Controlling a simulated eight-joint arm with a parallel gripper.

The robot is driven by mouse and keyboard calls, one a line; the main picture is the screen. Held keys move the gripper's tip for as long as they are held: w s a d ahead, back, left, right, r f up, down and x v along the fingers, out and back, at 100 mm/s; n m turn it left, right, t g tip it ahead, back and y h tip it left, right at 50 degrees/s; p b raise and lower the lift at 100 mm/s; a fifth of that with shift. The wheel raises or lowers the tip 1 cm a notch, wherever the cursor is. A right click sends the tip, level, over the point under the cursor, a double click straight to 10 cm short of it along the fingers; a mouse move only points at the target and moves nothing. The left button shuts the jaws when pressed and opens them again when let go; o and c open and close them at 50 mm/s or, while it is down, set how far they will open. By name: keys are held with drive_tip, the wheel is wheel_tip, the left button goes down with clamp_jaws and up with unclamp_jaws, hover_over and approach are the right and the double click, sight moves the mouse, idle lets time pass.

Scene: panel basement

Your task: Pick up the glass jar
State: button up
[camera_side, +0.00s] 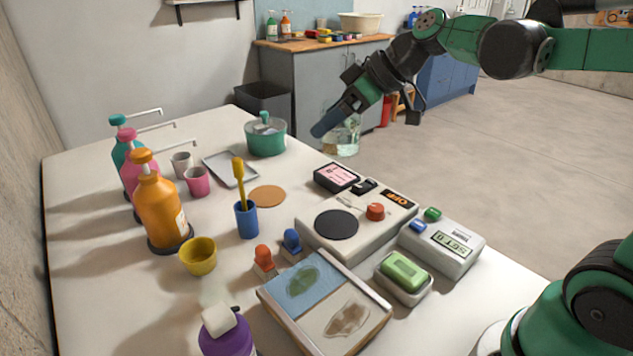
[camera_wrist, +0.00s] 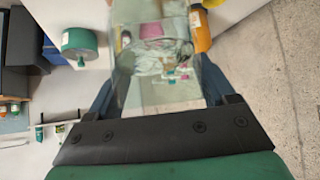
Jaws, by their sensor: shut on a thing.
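The glass jar (camera_side: 345,139) is clear and see-through. It is in my gripper (camera_side: 322,131), above the far right part of the white table in the side view. In the wrist view the jar (camera_wrist: 165,55) sits between the two dark blue fingers of my gripper (camera_wrist: 158,82), and things behind show through it. My gripper is shut on the jar. The near finger covers part of the jar in the side view. The jar looks held clear of the tabletop, though its lower edge is faint.
A green pot (camera_side: 266,139) stands left of the jar. A black-and-pink box (camera_side: 337,178) and a white device with a black disc (camera_side: 337,224) lie nearer. Pump bottles, including an orange one (camera_side: 160,205), line the left side. A grey cabinet (camera_side: 300,85) stands behind.

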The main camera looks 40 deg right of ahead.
drive_tip(key=shift+r, duration=2.75)
drive_tip(key=a+f+n+g+y, duration=0.2)
drive_tip(key=a+n, duration=0.2)
drive_tip(key=a, duration=0.8)
drive_tip(key=a+f+n+g+y, duration=0.2)
drive_tip(key=a+n+g, duration=0.15)
drive_tip(key=a, duration=0.85)
drive_tip(key=shift+n+t, duration=0.35)
wheel_tip(320, 180, down, 16)
drive_tip(key=shift+s+f, duration=0.1)
drive_tip(key=shift+s, duration=0.05)
drive_tip(key=shift+d+f, duration=0.1)
drive_tip(key=shift+f, duration=1.85)
drive_tip(key=shift+f, duration=0.15)
